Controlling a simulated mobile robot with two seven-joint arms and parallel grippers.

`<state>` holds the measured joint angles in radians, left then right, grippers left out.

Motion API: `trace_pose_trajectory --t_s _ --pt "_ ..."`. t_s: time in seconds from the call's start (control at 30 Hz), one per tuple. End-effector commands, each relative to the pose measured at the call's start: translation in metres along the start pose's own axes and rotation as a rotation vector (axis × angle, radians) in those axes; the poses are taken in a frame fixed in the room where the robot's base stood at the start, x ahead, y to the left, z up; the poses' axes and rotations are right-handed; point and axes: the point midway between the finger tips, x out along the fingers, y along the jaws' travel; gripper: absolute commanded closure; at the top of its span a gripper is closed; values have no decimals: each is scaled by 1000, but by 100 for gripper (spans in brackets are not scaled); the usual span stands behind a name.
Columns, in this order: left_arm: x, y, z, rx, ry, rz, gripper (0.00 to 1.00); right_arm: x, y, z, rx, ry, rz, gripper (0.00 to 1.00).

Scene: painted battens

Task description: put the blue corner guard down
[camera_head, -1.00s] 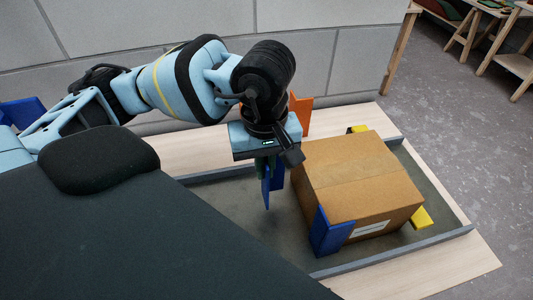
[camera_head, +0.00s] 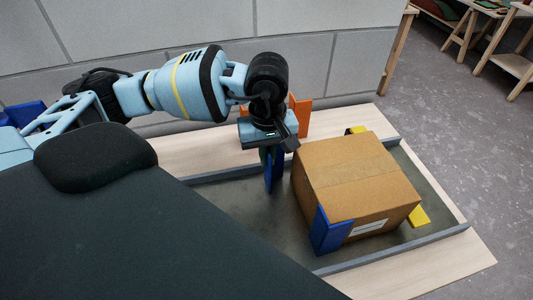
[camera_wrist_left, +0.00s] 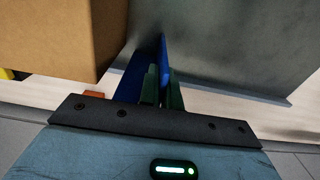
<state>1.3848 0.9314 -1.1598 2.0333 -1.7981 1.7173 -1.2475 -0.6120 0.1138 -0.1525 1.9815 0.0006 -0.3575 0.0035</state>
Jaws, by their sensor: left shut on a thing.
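My left gripper (camera_head: 268,155) is shut on a blue corner guard (camera_head: 275,170), which hangs upright below it, left of the cardboard box. In the left wrist view the held guard (camera_wrist_left: 134,75) shows as blue plates at the green fingers (camera_wrist_left: 162,92), with the box beside it to the left. Whether its lower end touches the tray is unclear. A second blue corner guard (camera_head: 328,232) stands at the box's near left corner. My right gripper is not in view.
The cardboard box (camera_head: 355,175) sits in a grey tray (camera_head: 260,220) with raised edges on a pale wooden table (camera_head: 475,262). Yellow guards (camera_head: 418,216) are at its right corners. An orange guard (camera_head: 301,113) stands behind. The tray is bare left of the box.

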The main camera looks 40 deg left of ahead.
Motion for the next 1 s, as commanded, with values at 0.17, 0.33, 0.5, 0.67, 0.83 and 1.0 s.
trace_pose_trajectory --t_s 0.17,0.33,0.5,0.67,0.83,1.0 --pt "0 0 0 0 0 0 100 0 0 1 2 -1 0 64" --pt "5 0 0 0 -1 -2 94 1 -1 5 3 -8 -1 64" --pt "4 0 0 0 0 -1 73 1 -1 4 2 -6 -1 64" --pt "3 0 0 0 0 -1 73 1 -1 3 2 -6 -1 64" --pt "-1 0 0 0 1 1 73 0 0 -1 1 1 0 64" --pt "-19 1 0 1 1 3 73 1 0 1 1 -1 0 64"
